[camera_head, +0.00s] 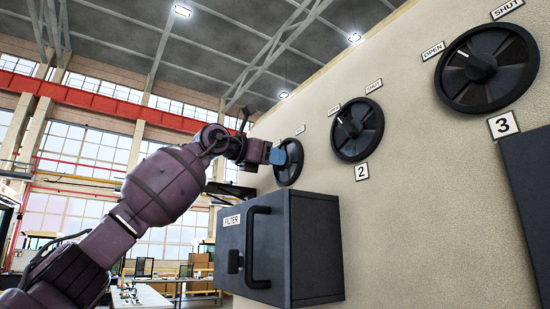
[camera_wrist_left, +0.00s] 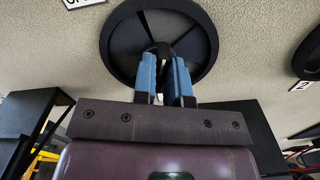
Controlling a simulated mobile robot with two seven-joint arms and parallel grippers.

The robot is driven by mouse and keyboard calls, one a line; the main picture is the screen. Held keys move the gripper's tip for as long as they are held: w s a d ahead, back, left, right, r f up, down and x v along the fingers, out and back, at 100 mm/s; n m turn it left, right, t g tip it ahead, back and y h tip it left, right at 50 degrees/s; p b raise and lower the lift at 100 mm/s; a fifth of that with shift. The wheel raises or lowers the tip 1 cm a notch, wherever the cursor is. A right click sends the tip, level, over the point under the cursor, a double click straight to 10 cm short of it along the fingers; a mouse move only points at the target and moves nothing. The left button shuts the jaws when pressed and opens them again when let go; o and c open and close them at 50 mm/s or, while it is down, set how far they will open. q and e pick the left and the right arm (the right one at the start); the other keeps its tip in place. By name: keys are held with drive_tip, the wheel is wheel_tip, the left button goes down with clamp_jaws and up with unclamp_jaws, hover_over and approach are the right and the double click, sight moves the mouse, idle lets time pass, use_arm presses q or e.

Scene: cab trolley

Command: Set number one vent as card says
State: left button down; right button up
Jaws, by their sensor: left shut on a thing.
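The leftmost vent (camera_head: 292,174) is a round dark wheel on the beige wall, before the vents marked 2 and 3. Its own number is not visible. In the left wrist view this vent (camera_wrist_left: 205,42) fills the top middle, with spoke-like slots and a dark central knob (camera_wrist_left: 162,47). My left gripper (camera_head: 272,155) is at the vent's face. In the left wrist view its blue fingers (camera_wrist_left: 166,72) are closed around the knob, hiding its lower part. A cut-off label beginning with O (camera_wrist_left: 82,3) sits above left of the vent. I see no readable card.
Vent 2 (camera_head: 347,145) and vent 3 (camera_head: 510,75) are to the right, each with OPEN and SHUT labels. A dark box marked FILTER (camera_head: 315,240) juts out below the leftmost vent. Another dark box (camera_head: 530,185) is below vent 3.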

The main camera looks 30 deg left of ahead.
use_arm(q)
drive_tip(key=shift+a+n, duration=0.15)
drive_tip(key=shift+n, duration=2.25)
drive_tip(key=shift+a+n, duration=0.1)
drive_tip(key=shift+n, duration=2.3)
drive_tip(key=c, duration=1.2)
unclamp_jaws()
drive_tip(key=shift+o, duration=0.2)
